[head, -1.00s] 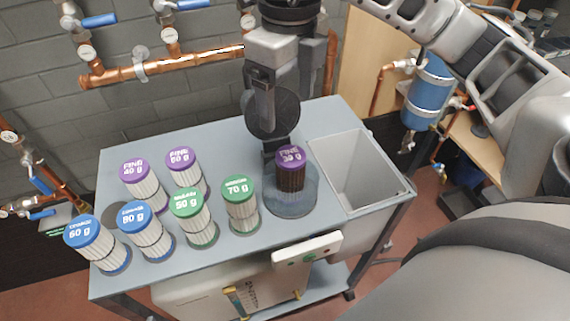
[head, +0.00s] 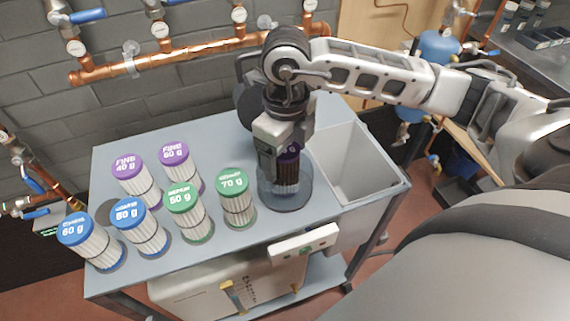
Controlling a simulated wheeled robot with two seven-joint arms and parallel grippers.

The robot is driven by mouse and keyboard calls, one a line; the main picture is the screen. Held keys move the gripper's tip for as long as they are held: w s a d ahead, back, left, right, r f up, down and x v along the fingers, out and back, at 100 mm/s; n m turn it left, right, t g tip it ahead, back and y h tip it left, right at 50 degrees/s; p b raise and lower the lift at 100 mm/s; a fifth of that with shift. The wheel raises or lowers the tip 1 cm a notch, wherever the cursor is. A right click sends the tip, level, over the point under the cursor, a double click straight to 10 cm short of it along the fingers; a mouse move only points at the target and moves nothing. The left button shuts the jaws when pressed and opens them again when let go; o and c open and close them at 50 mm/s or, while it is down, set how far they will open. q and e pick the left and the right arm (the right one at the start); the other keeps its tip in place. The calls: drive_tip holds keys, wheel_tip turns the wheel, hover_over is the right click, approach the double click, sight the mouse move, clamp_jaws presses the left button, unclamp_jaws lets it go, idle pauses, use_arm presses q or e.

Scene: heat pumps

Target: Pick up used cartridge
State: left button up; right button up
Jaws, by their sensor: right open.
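The used cartridge (head: 287,177) is dark brown with a purple cap and stands upright in a round clear-grey holder (head: 292,200) on the grey table. My right gripper (head: 278,170) is open and points down over the cartridge. It hides most of the purple cap and the cartridge's left side. Whether the fingers touch the cartridge cannot be told. My left gripper is not in view.
Clean white cartridges with purple, green and blue caps, such as the green 70 g one (head: 236,197), stand left of the holder. A grey open bin (head: 384,196) is at the table's right end. Copper pipes (head: 170,62) run along the wall behind.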

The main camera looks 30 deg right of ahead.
drive_tip(key=shift+f, duration=0.55)
drive_tip(key=c, duration=1.1)
